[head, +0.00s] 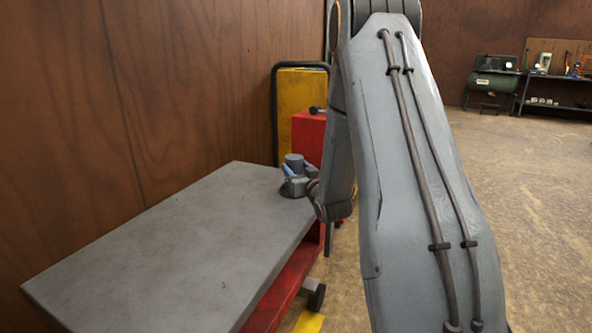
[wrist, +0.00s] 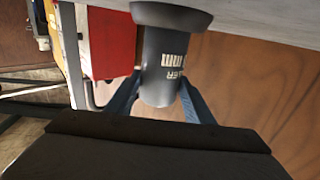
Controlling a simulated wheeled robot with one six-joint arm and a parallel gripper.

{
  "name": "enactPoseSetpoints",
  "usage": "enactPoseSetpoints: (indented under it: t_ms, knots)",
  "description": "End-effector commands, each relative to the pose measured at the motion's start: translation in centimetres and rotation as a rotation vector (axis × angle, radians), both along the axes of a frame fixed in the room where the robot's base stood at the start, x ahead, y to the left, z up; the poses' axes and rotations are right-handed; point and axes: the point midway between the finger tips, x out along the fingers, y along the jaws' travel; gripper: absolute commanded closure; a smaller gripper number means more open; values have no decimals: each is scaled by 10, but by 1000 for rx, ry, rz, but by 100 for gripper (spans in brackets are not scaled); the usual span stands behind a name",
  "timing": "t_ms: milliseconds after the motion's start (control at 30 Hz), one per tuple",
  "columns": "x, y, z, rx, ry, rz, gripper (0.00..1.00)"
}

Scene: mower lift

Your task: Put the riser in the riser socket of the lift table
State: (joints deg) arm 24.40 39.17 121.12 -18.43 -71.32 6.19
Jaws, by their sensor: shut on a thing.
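The riser (head: 294,160) is a dark grey cylinder standing at the far right corner of the grey lift table (head: 160,250). It also shows in the wrist view (wrist: 163,65), with pale lettering on its side. My gripper (wrist: 160,92) is shut on the riser, with one blue-grey finger on each side. In the head view my gripper (head: 296,179) is small and partly hidden by my arm. A wide dark collar (wrist: 172,14) meets the riser's end at the table surface. I cannot tell whether this collar is the socket or part of the riser.
A red box (head: 308,135) and a yellow panel (head: 303,88) with a black handle frame stand behind the table's far end. A brown wooden wall (head: 130,100) runs along the left. Open floor (head: 530,200) lies to the right, with a green compressor (head: 492,80) and shelf beyond.

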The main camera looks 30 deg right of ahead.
Motion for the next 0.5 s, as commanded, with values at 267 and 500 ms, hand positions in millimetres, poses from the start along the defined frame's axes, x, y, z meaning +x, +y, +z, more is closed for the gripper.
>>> enactPoseSetpoints:
  t_ms: [267,500]
  knots:
    - [0,0,-2,0,0,0,34]
    - [0,0,-2,0,0,0,34]
